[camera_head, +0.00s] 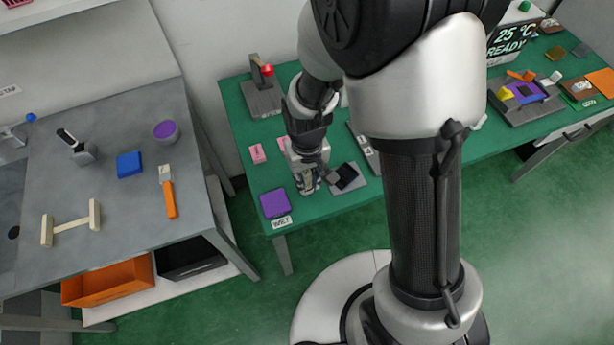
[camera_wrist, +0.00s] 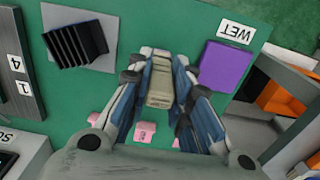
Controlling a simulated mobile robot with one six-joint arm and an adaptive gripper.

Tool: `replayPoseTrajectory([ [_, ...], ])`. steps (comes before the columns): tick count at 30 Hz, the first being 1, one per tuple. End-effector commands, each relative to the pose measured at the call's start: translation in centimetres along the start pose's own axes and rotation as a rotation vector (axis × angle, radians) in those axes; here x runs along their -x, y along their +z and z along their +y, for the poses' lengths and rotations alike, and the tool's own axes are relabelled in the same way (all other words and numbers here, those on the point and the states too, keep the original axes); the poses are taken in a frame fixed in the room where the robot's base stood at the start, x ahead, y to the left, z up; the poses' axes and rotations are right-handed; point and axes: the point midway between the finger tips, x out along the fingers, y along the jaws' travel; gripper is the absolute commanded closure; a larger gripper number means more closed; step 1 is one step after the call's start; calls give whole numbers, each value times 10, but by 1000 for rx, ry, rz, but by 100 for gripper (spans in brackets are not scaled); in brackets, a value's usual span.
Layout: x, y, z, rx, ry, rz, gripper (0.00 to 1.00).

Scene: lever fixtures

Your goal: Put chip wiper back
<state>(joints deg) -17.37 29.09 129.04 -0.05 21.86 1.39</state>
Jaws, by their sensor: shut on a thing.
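My gripper (camera_head: 309,186) is low over the left end of the green table. In the wrist view my gripper (camera_wrist: 160,75) is shut on a narrow beige block (camera_wrist: 159,82), which sits between its fingers. I take this block for the chip wiper, though its lower part is hidden. A black ribbed holder (camera_wrist: 75,44) on a grey plate stands beside the gripper, apart from it; it also shows in the head view (camera_head: 347,174).
Small pink blocks (camera_wrist: 145,131) lie near the gripper. A grey numbered strip (camera_wrist: 23,83) lies past the holder. A grey fixture with a red knob (camera_head: 262,88) stands at the back. A grey bench (camera_head: 110,210) with tools is to the left, across a gap.

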Motion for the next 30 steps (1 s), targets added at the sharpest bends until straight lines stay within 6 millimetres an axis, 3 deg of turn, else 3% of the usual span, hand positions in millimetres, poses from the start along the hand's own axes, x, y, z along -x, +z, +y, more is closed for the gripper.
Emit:
replayPoseTrajectory([
  [1, -3, 0, 0, 0, 0, 0, 100],
  [2, -3, 0, 0, 0, 0, 0, 80],
  [11, -2, 0, 0, 0, 0, 0, 61],
  [22, 2, 0, 0, 0, 0, 0, 61],
  [26, 21, -1, 0, 0, 0, 4, 61],
  [30, 53, -1, 0, 0, 0, 5, 61],
])
